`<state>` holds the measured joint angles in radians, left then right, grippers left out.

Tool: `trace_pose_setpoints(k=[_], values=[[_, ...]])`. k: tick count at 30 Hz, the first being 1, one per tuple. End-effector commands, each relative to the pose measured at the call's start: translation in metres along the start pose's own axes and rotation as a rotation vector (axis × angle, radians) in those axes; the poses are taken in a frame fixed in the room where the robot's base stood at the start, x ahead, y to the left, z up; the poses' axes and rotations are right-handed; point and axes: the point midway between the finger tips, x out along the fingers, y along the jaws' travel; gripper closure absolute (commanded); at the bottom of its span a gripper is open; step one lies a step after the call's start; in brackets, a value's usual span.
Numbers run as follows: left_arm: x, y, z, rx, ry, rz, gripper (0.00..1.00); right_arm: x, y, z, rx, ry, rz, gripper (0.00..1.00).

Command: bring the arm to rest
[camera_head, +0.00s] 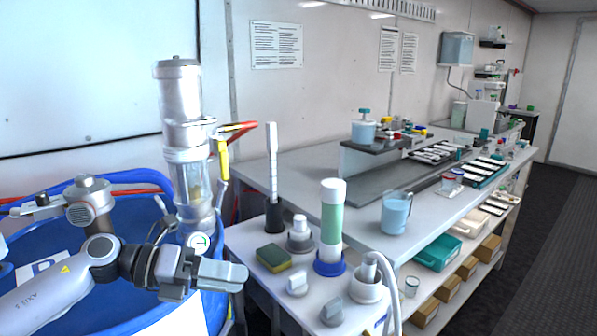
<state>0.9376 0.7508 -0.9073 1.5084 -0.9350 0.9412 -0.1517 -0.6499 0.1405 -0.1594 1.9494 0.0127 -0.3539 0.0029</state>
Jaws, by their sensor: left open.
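My left arm (62,287) comes in from the lower left, in front of the blue tank (130,235). Its gripper (238,277) is open and points right, with nothing visible between its fingers. It is in front of the metal and clear-glass proportioner column (187,140) and left of the small white table (270,282). My right gripper is not in view.
The small table carries a green-and-yellow sponge (273,258), a green-filled cylinder (332,222) on a blue base, and grey-white fittings (300,238). A jug of blue liquid (396,213) stands on the long bench (290,165). A dark floor aisle (535,235) lies clear at right.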

Motion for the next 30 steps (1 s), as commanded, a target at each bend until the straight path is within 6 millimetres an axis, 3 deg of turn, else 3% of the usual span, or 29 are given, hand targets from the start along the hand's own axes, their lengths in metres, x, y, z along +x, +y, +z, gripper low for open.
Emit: trace_pose_setpoints(k=[1, 6, 14, 23, 26, 30], values=[[0.014, -0.002, -0.009, -0.067, -0.037, -0.063, 0.48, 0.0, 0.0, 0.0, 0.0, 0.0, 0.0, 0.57], [0.041, -0.007, -0.025, -0.303, -0.198, -0.242, 0.48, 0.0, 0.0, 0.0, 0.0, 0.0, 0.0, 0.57], [0.053, 0.011, -0.047, -0.722, -0.46, -0.43, 0.48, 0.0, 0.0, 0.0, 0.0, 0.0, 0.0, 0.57], [0.037, 0.073, -0.101, -1.288, -0.802, -0.526, 0.48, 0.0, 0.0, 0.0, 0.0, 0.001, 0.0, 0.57], [0.029, 0.099, -0.132, -1.489, -0.922, -0.526, 0.48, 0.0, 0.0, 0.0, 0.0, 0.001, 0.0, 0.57], [0.014, 0.134, -0.189, -1.768, -1.095, -0.497, 0.48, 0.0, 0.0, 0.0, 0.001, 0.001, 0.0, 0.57]])
